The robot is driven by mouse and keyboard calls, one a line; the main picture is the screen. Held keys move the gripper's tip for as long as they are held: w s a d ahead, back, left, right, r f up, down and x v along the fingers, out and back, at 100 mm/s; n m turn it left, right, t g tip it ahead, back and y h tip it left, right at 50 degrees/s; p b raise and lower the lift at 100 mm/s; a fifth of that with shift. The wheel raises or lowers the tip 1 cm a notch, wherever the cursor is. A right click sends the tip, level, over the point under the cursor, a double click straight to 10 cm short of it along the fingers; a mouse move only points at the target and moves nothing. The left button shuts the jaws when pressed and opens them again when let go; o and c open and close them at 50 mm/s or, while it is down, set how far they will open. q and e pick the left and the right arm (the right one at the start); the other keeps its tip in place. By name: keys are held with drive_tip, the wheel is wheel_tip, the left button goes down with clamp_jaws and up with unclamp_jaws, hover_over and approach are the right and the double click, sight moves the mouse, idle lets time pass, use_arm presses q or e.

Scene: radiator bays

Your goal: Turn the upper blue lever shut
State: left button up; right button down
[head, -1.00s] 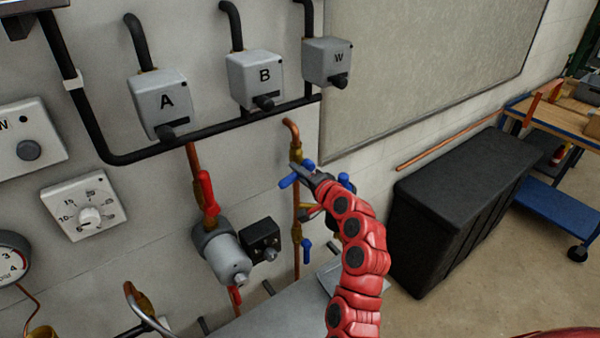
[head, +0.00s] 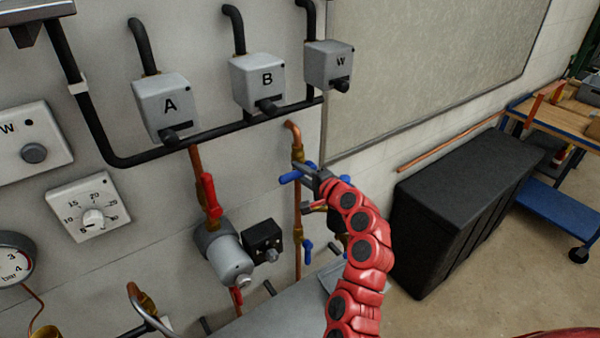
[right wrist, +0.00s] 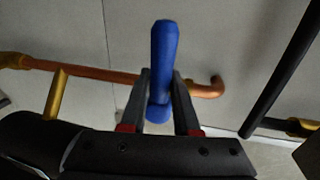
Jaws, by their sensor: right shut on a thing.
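The upper blue lever (head: 289,178) is on the vertical copper pipe (head: 297,210) below its bend. In the head view its blue end sticks out left of my right gripper (head: 308,172). My right gripper is shut on this lever. In the right wrist view the blue lever (right wrist: 163,55) stands between the two dark fingers of the gripper (right wrist: 160,95). The fingers and the arm hide part of the lever and its valve. A lower blue lever (head: 307,249) hangs further down the same pipe. My left gripper is not in view.
A red lever (head: 209,194) and a grey cylinder (head: 230,262) are left of the pipe. Boxes A (head: 165,106), B (head: 257,82) and W (head: 328,65) are above. A black chest (head: 455,215) stands to the right.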

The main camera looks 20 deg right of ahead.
drive_tip(key=c, duration=0.7)
unclamp_jaws()
drive_tip(key=shift+o, duration=0.2)
drive_tip(key=shift+s, duration=0.1)
drive_tip(key=p+v, duration=0.1)
drive_tip(key=v, duration=1.6)
drive_tip(key=shift+p, duration=0.35)
drive_tip(key=shift+d, duration=0.1)
